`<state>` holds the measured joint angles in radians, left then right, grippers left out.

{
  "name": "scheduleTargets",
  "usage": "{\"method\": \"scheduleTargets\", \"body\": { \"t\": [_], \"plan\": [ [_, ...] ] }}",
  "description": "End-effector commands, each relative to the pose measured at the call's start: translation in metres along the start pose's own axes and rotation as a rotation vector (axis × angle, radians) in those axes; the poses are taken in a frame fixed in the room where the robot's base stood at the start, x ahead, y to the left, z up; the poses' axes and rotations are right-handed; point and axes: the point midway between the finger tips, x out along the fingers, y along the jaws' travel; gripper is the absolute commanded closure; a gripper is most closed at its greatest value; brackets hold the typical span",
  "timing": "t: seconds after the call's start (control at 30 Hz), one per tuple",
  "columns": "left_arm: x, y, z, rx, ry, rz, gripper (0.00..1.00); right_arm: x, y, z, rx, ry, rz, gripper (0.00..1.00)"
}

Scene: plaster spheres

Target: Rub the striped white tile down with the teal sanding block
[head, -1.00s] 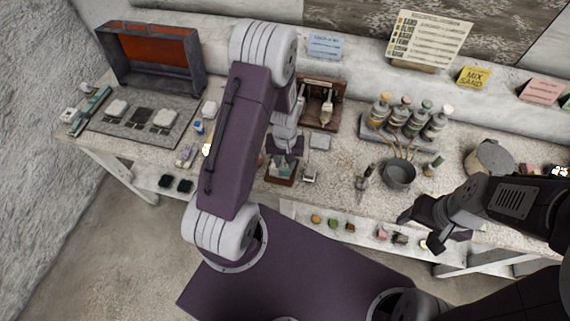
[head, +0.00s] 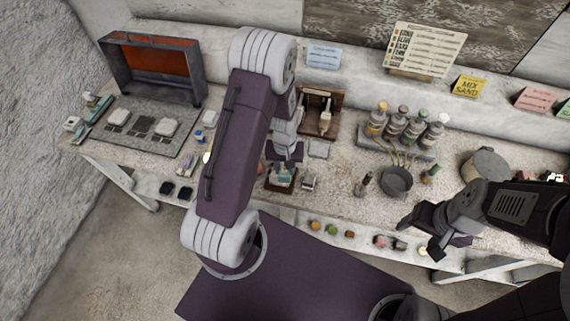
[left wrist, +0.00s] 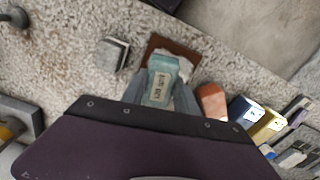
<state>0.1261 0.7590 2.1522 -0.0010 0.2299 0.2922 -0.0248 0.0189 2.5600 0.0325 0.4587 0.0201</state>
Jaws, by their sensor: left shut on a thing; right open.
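My left gripper (left wrist: 160,95) is shut on the teal sanding block (left wrist: 163,78), which has a printed label on its upper face. The block also shows in the head view (head: 284,170), partly behind my left arm. It is over a pale white piece (left wrist: 189,57), apparently the tile, in a shallow brown tray (left wrist: 152,45). The block hides much of the tile, and I cannot make out its stripes or whether the block touches it. My right gripper (head: 428,232) is open and empty at the bench's front edge, right of the tray.
A small grey block (left wrist: 114,53) stands beside the tray. A reddish block (left wrist: 211,100) is on its other side. A dark bowl (head: 397,181) and a rack of bottles (head: 398,143) stand to the right. A grey mat with tiles (head: 137,141) lies at left.

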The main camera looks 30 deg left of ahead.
Motion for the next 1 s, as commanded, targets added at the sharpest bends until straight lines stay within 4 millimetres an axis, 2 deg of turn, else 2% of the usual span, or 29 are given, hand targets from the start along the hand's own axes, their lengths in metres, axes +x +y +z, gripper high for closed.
{"method": "scheduleTargets", "body": {
  "t": [0.23, 0.5, 1.0],
  "plan": [
    [0.002, -0.003, -0.001, -0.001, 0.0, 0.0, 1.0, 0.001, 0.0, 0.0, 0.0, 0.0, 0.0, 0.34],
    [0.005, -0.027, -0.005, -0.001, 0.001, 0.0, 1.0, 0.003, 0.0, 0.0, 0.0, 0.0, 0.0, 0.34],
    [0.006, -0.027, -0.005, 0.001, 0.0, 0.0, 1.0, 0.003, 0.0, 0.0, 0.0, 0.0, 0.0, 0.34]
  ]
}}
